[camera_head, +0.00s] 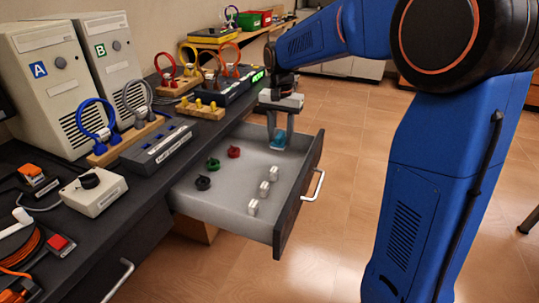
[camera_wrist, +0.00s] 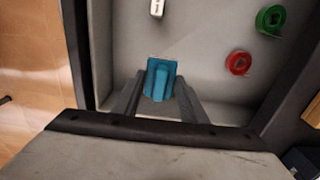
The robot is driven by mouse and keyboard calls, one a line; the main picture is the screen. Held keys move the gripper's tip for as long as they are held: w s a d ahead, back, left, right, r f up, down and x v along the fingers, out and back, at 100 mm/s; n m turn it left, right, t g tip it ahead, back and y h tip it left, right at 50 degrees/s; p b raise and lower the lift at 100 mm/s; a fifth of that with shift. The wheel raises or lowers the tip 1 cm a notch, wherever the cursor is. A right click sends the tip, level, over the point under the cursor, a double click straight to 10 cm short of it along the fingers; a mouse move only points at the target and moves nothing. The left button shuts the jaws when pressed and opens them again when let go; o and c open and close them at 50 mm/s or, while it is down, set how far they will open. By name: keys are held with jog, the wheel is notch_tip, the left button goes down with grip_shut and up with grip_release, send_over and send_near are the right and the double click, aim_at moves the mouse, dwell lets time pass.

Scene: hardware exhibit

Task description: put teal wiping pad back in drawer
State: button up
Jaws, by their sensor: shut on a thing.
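The teal wiping pad (camera_wrist: 161,80) is between the two fingers of my gripper (camera_wrist: 158,98), which is shut on its raised grip. In the head view the pad (camera_head: 279,139) is at the far end inside the open drawer (camera_head: 228,214), below my gripper (camera_head: 279,128). The pad is at or just above the drawer floor; I cannot tell whether it touches. The drawer is pulled out from under the dark bench and has a silver handle on its front.
In the drawer are a red item (camera_head: 234,152), a green item (camera_head: 213,164), a black item (camera_head: 203,183) and white blocks (camera_head: 264,188). The bench (camera_head: 150,179) carries computer towers (camera_head: 45,85), cables and a grey power strip (camera_head: 157,146). Bare drawer floor lies around the pad.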

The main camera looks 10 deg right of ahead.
aim_at(279, 159)
jog(key=shift+f, duration=3.2)
jog(key=o, duration=0.9)
